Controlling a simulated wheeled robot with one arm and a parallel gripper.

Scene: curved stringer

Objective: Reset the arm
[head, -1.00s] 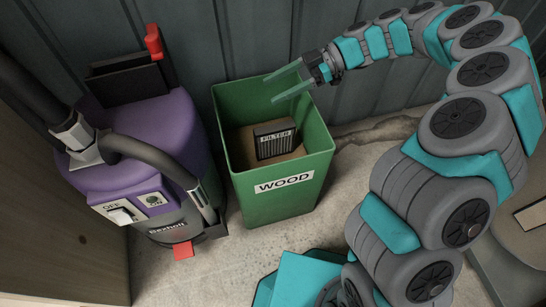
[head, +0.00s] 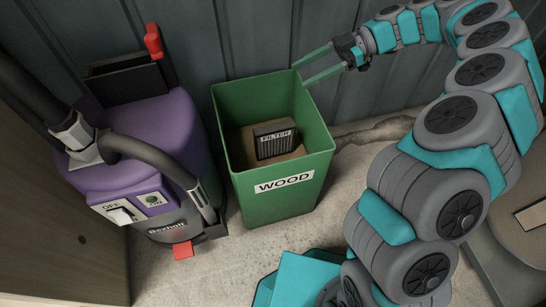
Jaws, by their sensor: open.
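My gripper (head: 300,74) is open and empty. Its two green fingers point left, by the upper right rim of the green bin. My arm (head: 455,115) curves from the lower middle up the right side and back over to the left at the top. A dark filter block (head: 275,140) marked FILTER lies inside the green bin (head: 285,205) labelled WOOD, apart from my gripper.
A purple vacuum machine (head: 165,130) with a black hose and an OFF switch stands left of the bin. A dark ribbed wall (head: 260,35) is behind. A wooden panel (head: 50,220) is at the left edge. Concrete floor (head: 230,265) is clear in front of the bin.

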